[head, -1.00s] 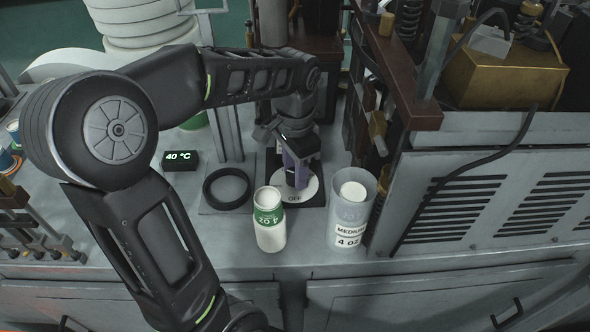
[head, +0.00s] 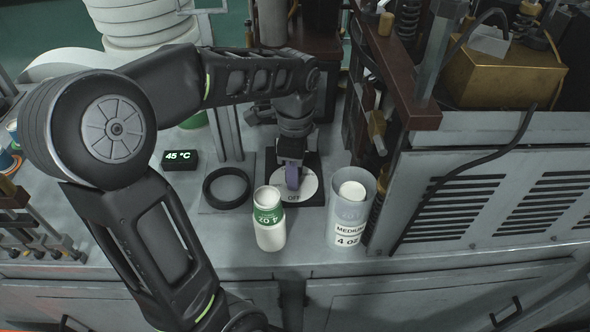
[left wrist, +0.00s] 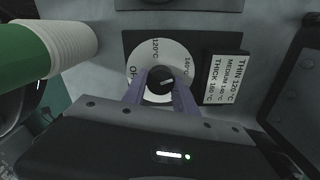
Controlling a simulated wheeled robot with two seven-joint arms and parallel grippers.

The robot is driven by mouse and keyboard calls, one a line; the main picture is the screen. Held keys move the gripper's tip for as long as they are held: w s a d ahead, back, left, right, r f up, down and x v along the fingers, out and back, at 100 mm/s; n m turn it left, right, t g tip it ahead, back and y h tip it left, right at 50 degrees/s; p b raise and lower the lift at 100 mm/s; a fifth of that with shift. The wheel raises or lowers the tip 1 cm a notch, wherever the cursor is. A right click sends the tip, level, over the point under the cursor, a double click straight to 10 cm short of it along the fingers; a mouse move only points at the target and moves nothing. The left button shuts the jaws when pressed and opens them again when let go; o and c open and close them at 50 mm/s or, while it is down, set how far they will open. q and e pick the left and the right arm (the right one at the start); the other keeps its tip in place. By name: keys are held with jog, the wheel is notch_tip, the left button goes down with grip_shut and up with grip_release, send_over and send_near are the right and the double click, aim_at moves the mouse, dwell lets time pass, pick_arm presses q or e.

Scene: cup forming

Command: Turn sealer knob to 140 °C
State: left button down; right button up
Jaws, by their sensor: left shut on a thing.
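The sealer knob (left wrist: 166,82) is a dark round knob on a white dial plate (left wrist: 184,58) marked OFF, 120 °C and further figures. In the head view the dial plate (head: 308,184) shows "OFF" near its front edge. My left gripper (head: 292,180) reaches down over the dial, and its purple fingers (left wrist: 160,97) are shut on the knob, one on each side. The arm hides the knob in the head view. A small black display (head: 180,159) left of the dial reads 45 °C in green. My right gripper is not seen.
A label card (left wrist: 225,80) beside the dial lists THIN 120 °C, MEDIUM 140 °C and THICK 160 °C. A paper cup stack (head: 269,219) and a clear "MEDIUM 4 oz" container (head: 351,207) stand close in front. A black ring (head: 226,188) lies left of the dial.

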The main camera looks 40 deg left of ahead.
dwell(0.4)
pick_arm(q)
jog(key=c, duration=1)
grip_release()
jog(key=shift+o, duration=0.2)
jog(key=shift+r, duration=0.1)
notch_tip(320, 180, up, 8)
jog(key=shift+f+b, duration=0.15)
jog(key=shift+b, duration=0.2)
